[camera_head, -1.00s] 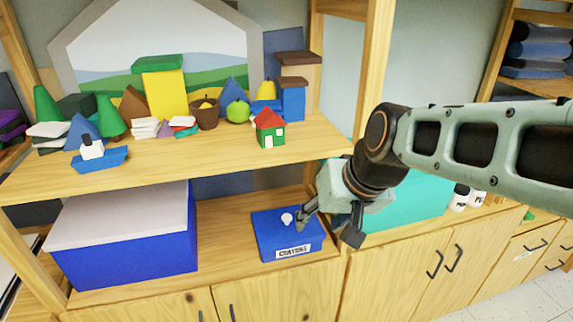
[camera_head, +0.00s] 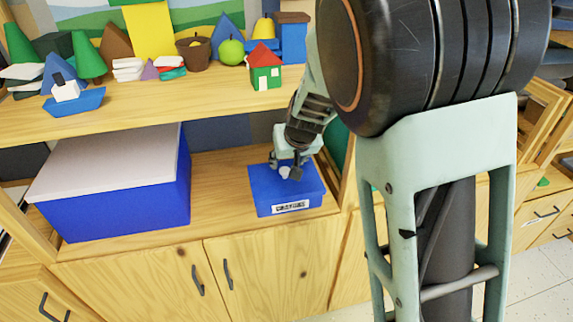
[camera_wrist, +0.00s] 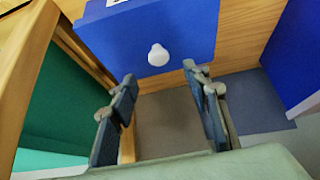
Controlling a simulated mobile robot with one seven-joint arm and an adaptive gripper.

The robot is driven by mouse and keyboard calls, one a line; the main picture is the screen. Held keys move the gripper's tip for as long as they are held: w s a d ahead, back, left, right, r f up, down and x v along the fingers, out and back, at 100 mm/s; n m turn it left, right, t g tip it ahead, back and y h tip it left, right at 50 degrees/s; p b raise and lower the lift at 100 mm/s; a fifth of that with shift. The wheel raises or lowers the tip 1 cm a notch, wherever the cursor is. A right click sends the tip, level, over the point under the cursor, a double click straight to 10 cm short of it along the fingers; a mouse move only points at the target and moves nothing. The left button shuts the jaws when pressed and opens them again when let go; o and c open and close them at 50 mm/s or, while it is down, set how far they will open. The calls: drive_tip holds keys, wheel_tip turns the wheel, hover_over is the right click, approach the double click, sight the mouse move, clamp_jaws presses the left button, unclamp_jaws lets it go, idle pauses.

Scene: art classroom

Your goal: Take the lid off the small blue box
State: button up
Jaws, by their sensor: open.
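The small blue box (camera_head: 268,200) stands on the lower shelf, with a white label on its front. Its blue lid (camera_head: 262,180) is on, with a round white knob (camera_head: 285,172) on top. In the wrist view the lid (camera_wrist: 130,35) fills the top and the knob (camera_wrist: 158,55) stands just beyond the fingertips. My gripper (camera_head: 285,165) is over the back part of the lid, with its fingers close around the knob in the head view. In the wrist view my gripper (camera_wrist: 158,78) is open, its two fingers spread to either side of the knob's line. I cannot tell whether they touch the lid.
A large blue box with a pale lid (camera_head: 105,160) stands left on the same shelf. The upper shelf (camera_head: 180,107) holds a toy boat, a toy house and several blocks above. A wooden divider (camera_wrist: 20,70) is close beside my gripper. Bare shelf lies between the boxes.

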sight(285, 170)
drive_tip(key=x, duration=0.7)
drive_tip(key=shift+f+b, duration=0.2)
drive_tip(key=shift+b, duration=0.2)
clamp_jaws()
